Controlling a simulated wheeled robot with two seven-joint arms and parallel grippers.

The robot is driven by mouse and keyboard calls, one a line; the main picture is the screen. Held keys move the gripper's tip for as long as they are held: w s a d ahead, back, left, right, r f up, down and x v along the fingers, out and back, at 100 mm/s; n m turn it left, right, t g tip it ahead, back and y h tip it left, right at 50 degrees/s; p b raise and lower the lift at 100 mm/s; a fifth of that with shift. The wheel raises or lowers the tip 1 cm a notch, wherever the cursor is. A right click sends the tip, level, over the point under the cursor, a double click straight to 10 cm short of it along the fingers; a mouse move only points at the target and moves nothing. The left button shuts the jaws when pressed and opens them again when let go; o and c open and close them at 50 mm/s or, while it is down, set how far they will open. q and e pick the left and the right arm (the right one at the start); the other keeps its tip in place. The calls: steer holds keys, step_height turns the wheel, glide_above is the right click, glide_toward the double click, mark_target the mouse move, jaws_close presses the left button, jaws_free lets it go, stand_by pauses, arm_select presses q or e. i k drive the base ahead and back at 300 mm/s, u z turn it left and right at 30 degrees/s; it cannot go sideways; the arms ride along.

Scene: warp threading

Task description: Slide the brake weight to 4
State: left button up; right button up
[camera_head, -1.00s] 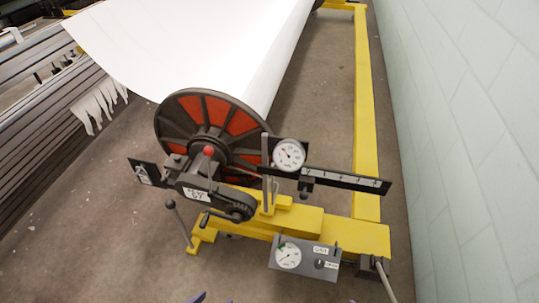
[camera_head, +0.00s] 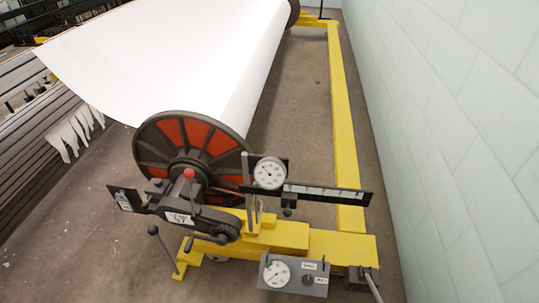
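The brake weight looks to be the small dark block (camera_head: 289,206) hanging under the left part of the scale bar (camera_head: 330,193). The bar is dark with a pale marked strip and reaches right from the round white dial (camera_head: 269,174). The marks on the strip are too small to read, so I cannot tell the weight's exact number. Neither of my grippers shows in the head view.
The big beam wheel (camera_head: 190,150) with red panels stands behind, carrying a white sheet (camera_head: 190,55). A red-knobbed lever (camera_head: 189,175) stands left of the bar. A grey gauge box (camera_head: 293,275) sits in front below. A pale wall (camera_head: 460,130) closes the right side.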

mark_target(289, 200)
steer(key=u, duration=2.2)
steer(key=i, duration=0.75)
steer(key=z, duration=3.1)
